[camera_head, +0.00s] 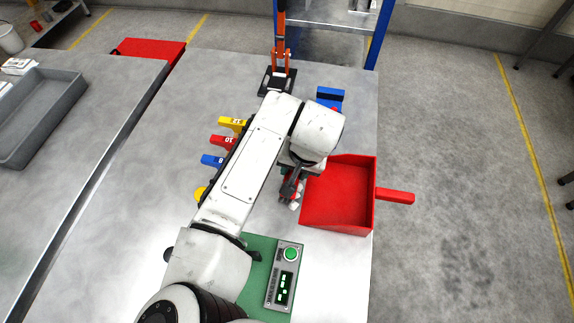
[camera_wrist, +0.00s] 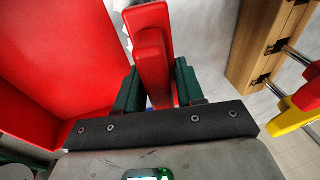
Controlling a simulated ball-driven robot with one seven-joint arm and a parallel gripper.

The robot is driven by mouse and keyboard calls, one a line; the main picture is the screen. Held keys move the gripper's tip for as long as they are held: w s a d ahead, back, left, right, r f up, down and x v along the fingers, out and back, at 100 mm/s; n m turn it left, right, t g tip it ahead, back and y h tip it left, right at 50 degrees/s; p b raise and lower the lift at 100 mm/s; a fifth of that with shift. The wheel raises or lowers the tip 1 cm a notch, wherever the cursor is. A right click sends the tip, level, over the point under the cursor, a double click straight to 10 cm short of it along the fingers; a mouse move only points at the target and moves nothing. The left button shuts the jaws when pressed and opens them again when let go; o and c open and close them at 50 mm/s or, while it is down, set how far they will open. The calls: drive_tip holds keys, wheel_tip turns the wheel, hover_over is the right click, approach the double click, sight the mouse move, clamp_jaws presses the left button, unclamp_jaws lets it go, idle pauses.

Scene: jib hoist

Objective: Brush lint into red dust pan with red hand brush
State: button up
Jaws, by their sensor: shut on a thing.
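The red dust pan (camera_head: 338,192) lies on the right side of the grey table, its handle pointing right past the table edge. In the wrist view the dust pan (camera_wrist: 50,60) fills the left side. My gripper (camera_head: 290,190) is just left of the pan, low over the table. In the wrist view my gripper (camera_wrist: 158,88) has its dark green fingers shut on the red hand brush (camera_wrist: 151,55). The brush's far end and bristles are mostly hidden. Small white bits (camera_wrist: 124,30) show between the brush and the pan; I cannot tell whether they are lint or bristles.
Yellow, red and blue numbered pieces (camera_head: 222,141) stand left of my arm. A green mat with a button panel (camera_head: 284,275) lies in front. An orange-and-black stand (camera_head: 278,78) and a blue block (camera_head: 330,96) are at the back. A grey tray (camera_head: 42,118) sits on the left table.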

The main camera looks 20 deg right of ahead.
drive_tip(key=shift+s+d, duration=0.8)
drive_tip(key=shift+d, duration=0.3)
drive_tip(key=shift+s+d+r+p, duration=0.1)
drive_tip(key=shift+r+p, duration=0.2)
drive_tip(key=shift+p, duration=0.1)
drive_tip(key=shift+w+p+v, duration=0.25)
drive_tip(key=shift+p+v, duration=0.8)
drive_tip(key=shift+v, duration=0.1)
drive_tip(key=shift+w+p+v, duration=0.25)
drive_tip(key=shift+p+v, duration=0.8)
drive_tip(key=shift+v, duration=0.15)
drive_tip(key=shift+r, duration=0.1)
